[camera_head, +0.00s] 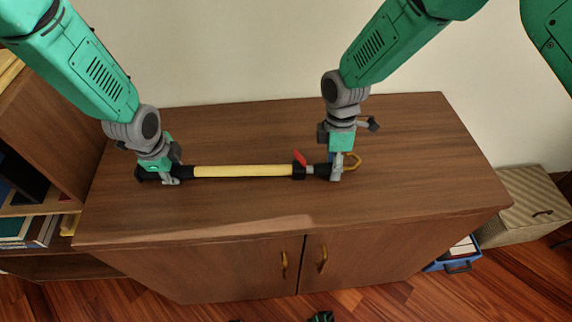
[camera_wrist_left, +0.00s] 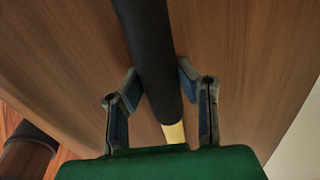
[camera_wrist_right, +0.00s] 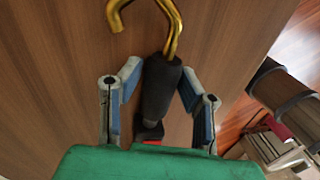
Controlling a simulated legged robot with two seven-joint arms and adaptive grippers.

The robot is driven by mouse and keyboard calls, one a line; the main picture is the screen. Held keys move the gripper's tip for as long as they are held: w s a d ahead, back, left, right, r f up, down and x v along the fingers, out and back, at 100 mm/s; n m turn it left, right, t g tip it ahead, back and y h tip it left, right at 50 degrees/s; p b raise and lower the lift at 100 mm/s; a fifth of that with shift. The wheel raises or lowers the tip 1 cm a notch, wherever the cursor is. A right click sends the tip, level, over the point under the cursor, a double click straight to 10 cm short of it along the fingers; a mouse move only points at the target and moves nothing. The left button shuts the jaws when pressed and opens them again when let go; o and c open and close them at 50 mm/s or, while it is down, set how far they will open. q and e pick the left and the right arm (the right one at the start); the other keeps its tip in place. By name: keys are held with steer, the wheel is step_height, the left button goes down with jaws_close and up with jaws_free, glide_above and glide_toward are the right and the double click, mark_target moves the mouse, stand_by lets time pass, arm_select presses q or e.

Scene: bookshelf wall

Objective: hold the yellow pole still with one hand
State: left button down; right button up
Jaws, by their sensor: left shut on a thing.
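The yellow pole (camera_head: 243,171) lies level, left to right, over the top of the brown cabinet. It has black ends, a red lever (camera_head: 299,158) near its right end and a gold hook (camera_head: 353,162) beyond that. My left gripper (camera_head: 171,179) is shut on the black left end (camera_wrist_left: 151,45), with a finger on each side in the left wrist view. My right gripper (camera_head: 337,174) is at the black right end (camera_wrist_right: 161,88). Its fingers stand open on both sides of that end. The hook also shows in the right wrist view (camera_wrist_right: 172,20).
The brown cabinet (camera_head: 420,170) has two doors with gold handles, and its top is otherwise clear. A shelf with books (camera_head: 35,232) stands at the left. A woven box (camera_head: 525,205) and a blue crate (camera_head: 460,265) stand on the floor at the right. A pale wall is behind.

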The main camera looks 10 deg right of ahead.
mark_target(405, 172)
jaws_close()
steer(key=shift+s+d, duration=0.25)
steer(key=shift+d, duration=2.9)
steer(key=shift+s+d, duration=0.2)
steer(key=shift+d, duration=2.95)
steer(key=shift+s+d, duration=0.25)
steer(key=shift+d, duration=2.9)
steer(key=shift+o, duration=2.3)
jaws_free()
steer(key=shift+a, duration=0.1)
step_height(405, 172, up, 12)
steer(key=w, duration=0.2)
steer(key=shift+w+f, duration=0.15)
steer(key=shift+w, duration=0.1)
